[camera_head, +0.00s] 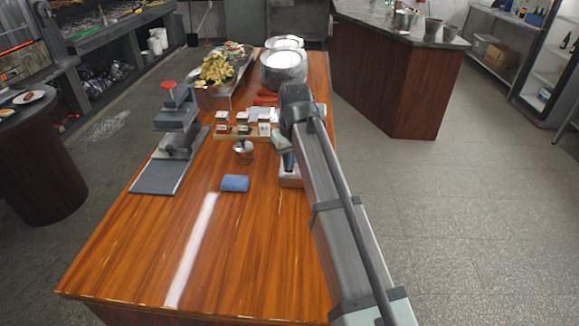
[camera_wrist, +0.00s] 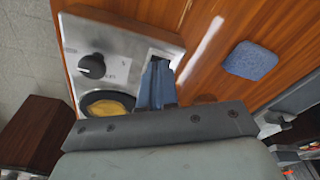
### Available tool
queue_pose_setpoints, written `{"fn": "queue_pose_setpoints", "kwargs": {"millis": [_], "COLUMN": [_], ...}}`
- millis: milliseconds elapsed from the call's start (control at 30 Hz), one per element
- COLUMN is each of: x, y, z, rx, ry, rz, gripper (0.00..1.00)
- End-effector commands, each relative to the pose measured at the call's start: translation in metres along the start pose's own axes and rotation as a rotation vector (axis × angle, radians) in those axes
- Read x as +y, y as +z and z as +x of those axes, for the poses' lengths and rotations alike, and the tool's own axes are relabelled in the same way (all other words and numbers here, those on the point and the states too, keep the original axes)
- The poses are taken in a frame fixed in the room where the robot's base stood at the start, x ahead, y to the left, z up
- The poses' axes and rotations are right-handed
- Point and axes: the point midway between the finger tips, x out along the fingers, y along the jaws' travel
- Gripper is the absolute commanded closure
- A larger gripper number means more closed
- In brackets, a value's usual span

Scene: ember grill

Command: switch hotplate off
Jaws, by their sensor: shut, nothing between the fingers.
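The hotplate (camera_wrist: 125,43) is a silver metal box near the table's right edge. In the head view its pale casing (camera_head: 290,182) shows only in part behind my arm. The wrist view shows its black round knob (camera_wrist: 92,66) on the panel and a dark round plate with something yellow on it (camera_wrist: 110,104). I cannot tell the knob's setting. My gripper (camera_wrist: 159,64) is shut and empty, its fingers over the panel's right side, beside the knob and apart from it. In the head view my gripper (camera_head: 289,162) points down at the hotplate.
A blue sponge (camera_head: 235,183) lies left of the hotplate. A small metal pot (camera_head: 243,149) and several small white containers (camera_head: 264,126) stand behind. The front of the table is clear.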

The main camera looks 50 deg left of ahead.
Motion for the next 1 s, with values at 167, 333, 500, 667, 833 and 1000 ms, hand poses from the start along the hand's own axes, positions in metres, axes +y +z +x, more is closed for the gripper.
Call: {"fn": "queue_pose_setpoints", "kwargs": {"millis": [167, 333, 500, 667, 833, 1000], "x": [0.0, 0.0, 0.0, 0.0, 0.0, 0.0], "y": [0.0, 0.0, -0.001, -0.002, -0.004, -0.006], "z": [0.002, 0.003, -0.002, -0.012, -0.023, -0.034], "rx": [0.0, 0.0, 0.0, 0.0, 0.001, 0.0], "ry": [0.0, 0.0, 0.0, 0.0, 0.0, 0.0], "rz": [0.0, 0.0, 0.0, 0.0, 0.0, 0.0], "gripper": [1.0, 1.0, 1.0, 1.0, 1.0, 1.0]}}
